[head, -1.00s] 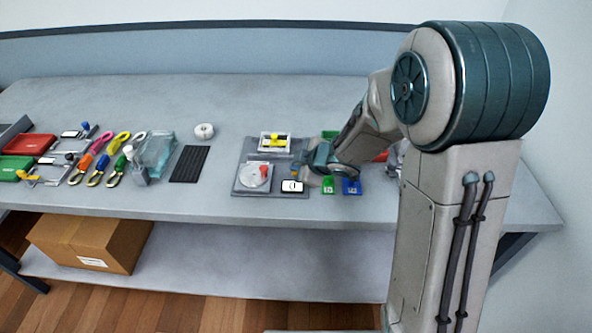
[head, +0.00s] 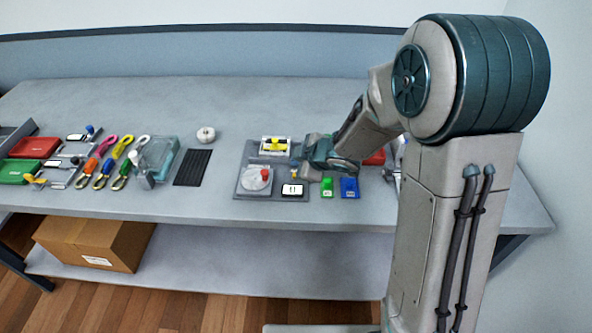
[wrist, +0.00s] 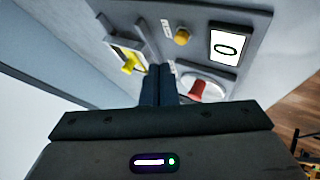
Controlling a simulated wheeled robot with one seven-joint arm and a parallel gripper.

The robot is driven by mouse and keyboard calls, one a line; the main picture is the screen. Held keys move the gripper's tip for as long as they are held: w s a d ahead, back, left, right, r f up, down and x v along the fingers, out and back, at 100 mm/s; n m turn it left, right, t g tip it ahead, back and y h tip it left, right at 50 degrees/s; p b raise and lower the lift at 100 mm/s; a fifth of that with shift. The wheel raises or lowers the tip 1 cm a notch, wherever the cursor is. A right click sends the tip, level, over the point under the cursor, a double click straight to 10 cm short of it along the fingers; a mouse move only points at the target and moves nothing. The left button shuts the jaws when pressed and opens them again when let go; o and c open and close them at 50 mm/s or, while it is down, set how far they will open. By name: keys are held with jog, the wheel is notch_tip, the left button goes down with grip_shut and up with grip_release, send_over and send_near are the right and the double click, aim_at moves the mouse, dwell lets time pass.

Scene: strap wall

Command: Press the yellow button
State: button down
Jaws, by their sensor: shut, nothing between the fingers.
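The yellow button (wrist: 183,37) is a small round knob on a grey panel (wrist: 255,20), beside a white display (wrist: 226,47) that shows a ring-like 0. In the head view the button (head: 294,174) is a tiny yellow spot just above the display (head: 291,190). My gripper (wrist: 160,72) is shut and empty, its fingertips over the panel between the yellow lever and the red knob, apart from the button in the wrist picture. In the head view my gripper (head: 300,166) is over the panel's right side; whether it touches anything cannot be told.
A yellow lever (head: 275,145) in a white frame and a dial with a red knob (head: 264,173) share the panel. Green (head: 327,187) and blue (head: 349,188) blocks lie to the right.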

notch_tip(320, 180, up, 3)
jog(key=p, duration=0.2)
jog(key=shift+r+p, duration=0.15)
jog(key=shift+p, duration=0.2)
dwell(0.4)
